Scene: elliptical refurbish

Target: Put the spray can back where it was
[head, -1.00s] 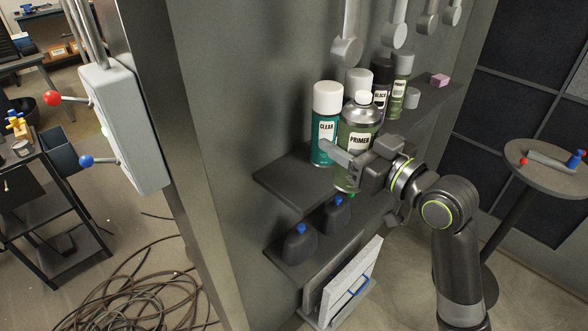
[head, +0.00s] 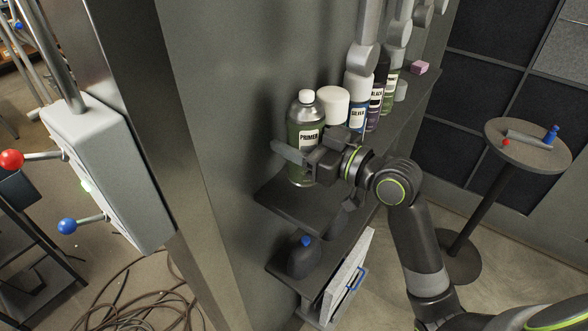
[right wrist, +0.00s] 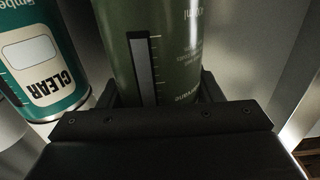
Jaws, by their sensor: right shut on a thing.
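A green spray can labelled PRIMER (head: 306,116), with a white nozzle top, is upright in my right gripper (head: 300,160) at the left end of the upper shelf (head: 298,209). The gripper is shut around its lower body. I cannot tell whether its base touches the shelf. In the right wrist view the green can (right wrist: 115,40) stands between the jaws. A teal CLEAR can (right wrist: 38,60) is beside it at the left; in the head view a white-capped can (head: 333,100) is partly hidden behind the held can. My left gripper is not in view.
A SILVER can (head: 357,114), a BLACK can (head: 376,98) and another green can (head: 391,88) line the shelf farther back. A pink block (head: 419,67) sits at the far end.

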